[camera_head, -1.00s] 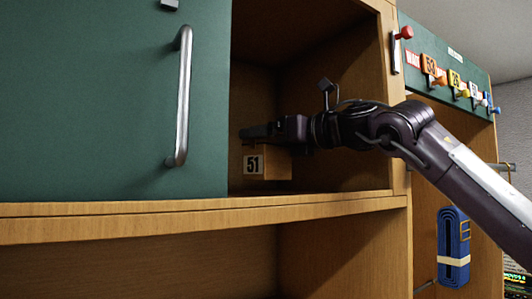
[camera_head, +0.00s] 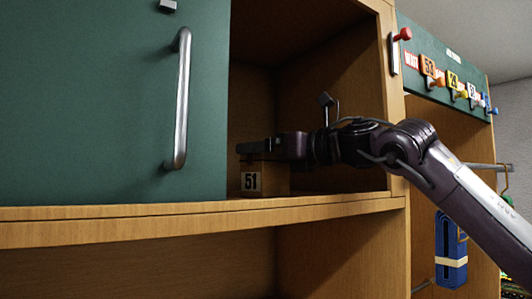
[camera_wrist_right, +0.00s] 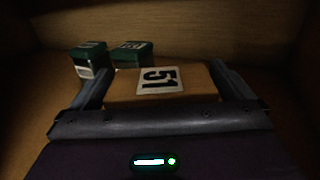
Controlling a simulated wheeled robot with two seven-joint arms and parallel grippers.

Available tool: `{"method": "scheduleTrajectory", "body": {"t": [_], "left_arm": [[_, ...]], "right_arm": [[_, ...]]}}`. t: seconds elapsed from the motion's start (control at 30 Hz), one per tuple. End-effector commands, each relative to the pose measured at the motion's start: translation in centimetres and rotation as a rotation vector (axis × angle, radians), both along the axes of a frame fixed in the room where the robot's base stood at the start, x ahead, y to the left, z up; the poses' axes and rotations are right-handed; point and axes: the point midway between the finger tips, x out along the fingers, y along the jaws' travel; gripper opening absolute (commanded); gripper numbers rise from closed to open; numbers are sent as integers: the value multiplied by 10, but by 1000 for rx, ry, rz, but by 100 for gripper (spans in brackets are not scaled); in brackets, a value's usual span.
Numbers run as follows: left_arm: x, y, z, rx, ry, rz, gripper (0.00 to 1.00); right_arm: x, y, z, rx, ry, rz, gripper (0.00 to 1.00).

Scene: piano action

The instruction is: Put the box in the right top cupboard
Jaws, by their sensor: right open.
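The wooden box (camera_head: 276,181) with a white label reading 51 sits on the floor of the right top cupboard (camera_head: 322,105), close to the green door's edge. My right gripper (camera_head: 256,147) reaches into the cupboard from the right and is at the top of the box. In the right wrist view, the box (camera_wrist_right: 202,90) lies between the two spread fingers of the right gripper (camera_wrist_right: 165,88), which is open. Whether a finger still touches the box is unclear. My left gripper is not in view.
A green door (camera_head: 90,100) with a metal handle (camera_head: 180,98) covers the left part. In the right wrist view, two small green-topped boxes (camera_wrist_right: 88,60) (camera_wrist_right: 132,53) stand further on. A rack with numbered tags (camera_head: 450,80) and a blue strap (camera_head: 450,250) are at the right.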

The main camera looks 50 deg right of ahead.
Motion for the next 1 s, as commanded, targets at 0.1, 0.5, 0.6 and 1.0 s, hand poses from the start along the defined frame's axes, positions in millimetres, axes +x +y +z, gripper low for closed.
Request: {"method": "scheduleTrajectory", "body": {"t": [0.1, 0.5, 0.6, 1.0], "left_arm": [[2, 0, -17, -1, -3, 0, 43], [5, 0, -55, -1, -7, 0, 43], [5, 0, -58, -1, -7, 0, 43], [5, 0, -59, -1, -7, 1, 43]], "right_arm": [[-20, -3, -4, -2, -6, -2, 100], [-99, -16, -3, -1, -4, -3, 100], [-109, -17, -2, -1, -2, -1, 100], [-115, -18, 0, -1, -2, -1, 100]]}}
